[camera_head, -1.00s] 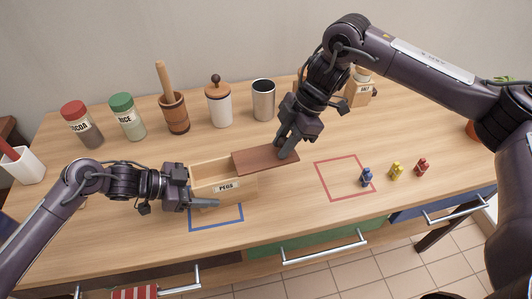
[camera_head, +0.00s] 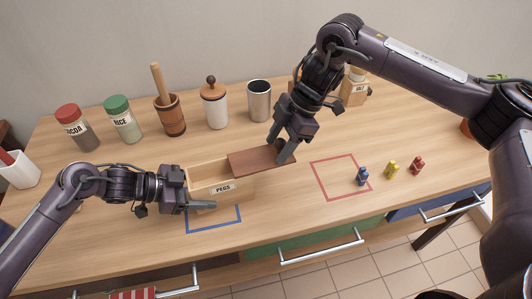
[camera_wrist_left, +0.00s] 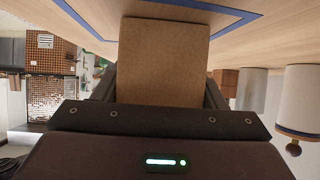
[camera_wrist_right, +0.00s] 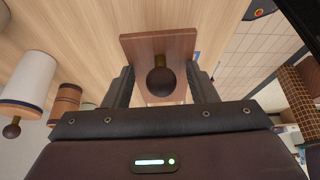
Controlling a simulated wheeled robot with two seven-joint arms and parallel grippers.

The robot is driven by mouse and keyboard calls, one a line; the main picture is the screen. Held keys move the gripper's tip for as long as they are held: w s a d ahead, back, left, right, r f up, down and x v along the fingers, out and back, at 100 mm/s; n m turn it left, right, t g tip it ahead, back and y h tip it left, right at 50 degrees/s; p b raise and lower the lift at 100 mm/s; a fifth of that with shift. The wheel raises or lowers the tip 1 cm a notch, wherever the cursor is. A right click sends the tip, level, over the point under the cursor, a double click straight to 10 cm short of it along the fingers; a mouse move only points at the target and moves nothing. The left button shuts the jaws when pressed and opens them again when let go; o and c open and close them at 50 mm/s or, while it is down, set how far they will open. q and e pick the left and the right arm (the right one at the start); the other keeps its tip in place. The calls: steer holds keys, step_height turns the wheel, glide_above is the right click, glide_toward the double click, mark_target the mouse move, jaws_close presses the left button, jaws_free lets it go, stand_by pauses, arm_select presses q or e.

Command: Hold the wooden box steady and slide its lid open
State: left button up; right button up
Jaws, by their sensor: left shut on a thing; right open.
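My right gripper (camera_head: 279,152) is open over the lid's right part. In the right wrist view the dark round knob (camera_wrist_right: 162,81) on the lid (camera_wrist_right: 135,50) sits between the parted fingers.
A cocoa jar (camera_head: 77,128), rice jar (camera_head: 122,119), mortar (camera_head: 170,115), white canister (camera_head: 215,108) and metal cup (camera_head: 259,100) stand behind. The red outline (camera_head: 325,188) is empty inside; a blue peg (camera_head: 362,176), yellow peg (camera_head: 392,169) and red peg (camera_head: 417,165) stand at the right.

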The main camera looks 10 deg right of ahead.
arm_select(q)
steer(key=shift+a+f, duration=0.1)
steer(key=shift+f, duration=0.1)
arm_select(e)
steer(key=shift+w+r, duration=0.1)
steer(key=shift+r, duration=3.35)
arm_select(q)
steer(key=o, duration=1.3)
steer(key=shift+w+r, duration=0.1)
steer(key=shift+c, duration=0.2)
steer(key=w+v, duration=0.1)
steer(key=v, duration=1)
steer(key=shift+s+a+r, duration=0.3)
steer(key=shift+s+a, duration=0.05)
steer(key=shift+s, duration=0.2)
steer(key=shift+s, duration=0.1)
